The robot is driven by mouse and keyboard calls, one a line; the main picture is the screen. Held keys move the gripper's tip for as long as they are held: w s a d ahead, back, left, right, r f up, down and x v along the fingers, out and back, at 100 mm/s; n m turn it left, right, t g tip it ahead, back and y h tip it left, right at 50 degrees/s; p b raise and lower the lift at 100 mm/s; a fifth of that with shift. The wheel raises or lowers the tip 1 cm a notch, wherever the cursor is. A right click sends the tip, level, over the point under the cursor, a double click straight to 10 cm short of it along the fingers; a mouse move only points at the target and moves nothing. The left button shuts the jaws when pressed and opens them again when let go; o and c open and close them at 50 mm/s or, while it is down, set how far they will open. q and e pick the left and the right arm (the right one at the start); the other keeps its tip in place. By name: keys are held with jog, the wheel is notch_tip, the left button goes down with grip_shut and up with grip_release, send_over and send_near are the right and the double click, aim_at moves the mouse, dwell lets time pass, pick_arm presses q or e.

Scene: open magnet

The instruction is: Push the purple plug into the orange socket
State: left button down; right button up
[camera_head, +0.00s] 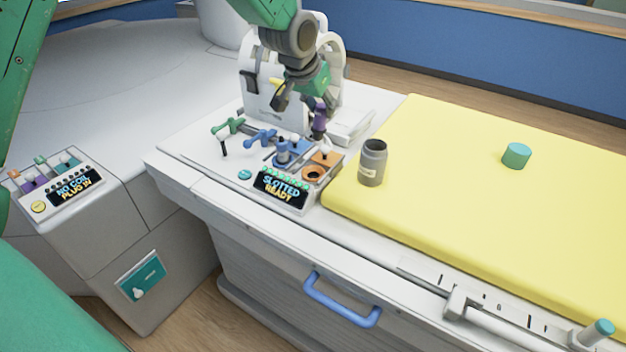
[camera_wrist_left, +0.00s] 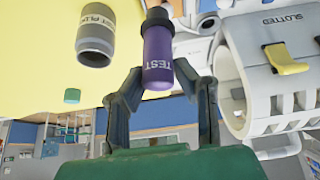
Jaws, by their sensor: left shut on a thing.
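The purple plug (camera_head: 319,120) is held upright by my left gripper (camera_head: 304,100), above and behind the socket panel. In the left wrist view the purple plug (camera_wrist_left: 158,58) has a "TEST" label and a dark end, and sits between the fingertips of my left gripper (camera_wrist_left: 163,88). The orange socket (camera_head: 313,173) is a ring with a dark round hole at the panel's right front. The plug is apart from it, up and behind. My right gripper is not in view.
A display (camera_head: 281,188) reads "SLOTTED READY". A white slotted coil (camera_head: 262,85) stands behind.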

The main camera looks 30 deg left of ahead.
aim_at(314, 137)
pick_arm(q)
jog(key=shift+d+f, duration=0.2)
jog(key=shift+f, duration=0.2)
jog(key=f+b, duration=0.1)
jog(key=f, duration=0.1)
jog(key=f+b, duration=0.1)
jog(key=f, duration=0.1)
jog(key=a+f+b, duration=0.1)
jog(key=f, duration=0.2)
jog(key=shift+a, duration=0.1)
jog(key=shift+d+f+b, duration=0.2)
jog(key=shift+f+b, duration=0.25)
jog(key=shift+f, duration=0.25)
jog(key=shift+d+f, duration=0.15)
jog(key=shift+f, duration=0.15)
jog(key=shift+a, duration=0.25)
jog(key=shift+a, duration=0.2)
jog(key=shift+a, duration=0.1)
jog(key=shift+a+f, duration=0.1)
